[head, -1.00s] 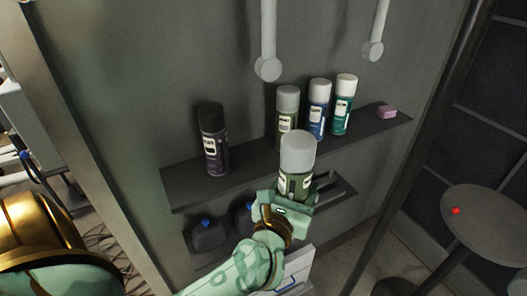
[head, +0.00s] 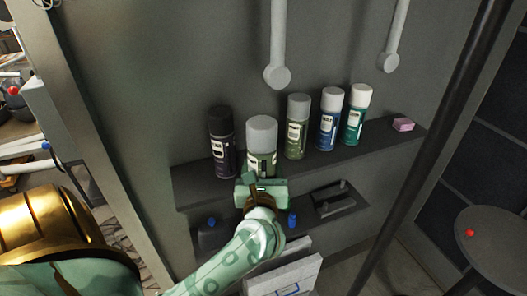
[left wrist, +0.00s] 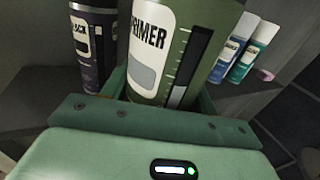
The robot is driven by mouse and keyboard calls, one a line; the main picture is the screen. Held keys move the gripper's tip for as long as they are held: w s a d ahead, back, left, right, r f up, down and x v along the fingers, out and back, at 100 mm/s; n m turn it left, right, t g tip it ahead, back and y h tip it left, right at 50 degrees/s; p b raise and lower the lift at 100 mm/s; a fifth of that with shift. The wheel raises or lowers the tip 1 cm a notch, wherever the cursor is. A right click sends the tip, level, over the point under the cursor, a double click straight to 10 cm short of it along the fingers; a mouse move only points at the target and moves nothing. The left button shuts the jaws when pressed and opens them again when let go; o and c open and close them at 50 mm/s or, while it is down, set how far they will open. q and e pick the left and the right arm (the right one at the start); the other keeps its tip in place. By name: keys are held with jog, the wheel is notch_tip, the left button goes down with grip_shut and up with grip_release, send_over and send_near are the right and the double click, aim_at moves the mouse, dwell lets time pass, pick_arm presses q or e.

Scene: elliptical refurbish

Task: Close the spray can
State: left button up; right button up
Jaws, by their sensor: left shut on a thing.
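A green primer spray can (head: 262,161) with a pale grey cap (head: 262,131) on its top stands upright in my left gripper (head: 261,186). It is at the front of the upper shelf, between the black can and another green can; whether its base touches the shelf is hidden. In the left wrist view the same can (left wrist: 158,45), with its PRIMER label, is between my left fingers (left wrist: 160,98), which are shut on it. Its cap is outside that view. My right gripper is not in view.
On the upper shelf (head: 195,190) stand a black can (head: 223,150), a green can (head: 297,135), a blue can (head: 329,128), a teal can (head: 354,122) and a pink block (head: 403,124). A lower shelf holds dark containers (head: 212,235). A round table (head: 500,255) is at right.

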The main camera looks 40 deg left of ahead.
pick_arm(q)
jog(key=x, duration=1.3)
jog(key=shift+w+a, duration=0.15)
jog(key=shift+w, duration=0.05)
jog(key=shift+w+a, duration=0.15)
jog(key=shift+w+a+f+b, duration=0.1)
jog(key=shift+f+b, duration=0.2)
jog(key=shift+f, duration=0.55)
jog(key=shift+w+a+f+b, duration=0.1)
jog(key=shift+f+b, duration=0.15)
jog(key=shift+f, duration=0.6)
jog(key=shift+f, duration=0.15)
jog(key=o, duration=1.4)
jog(key=shift+f, duration=0.1)
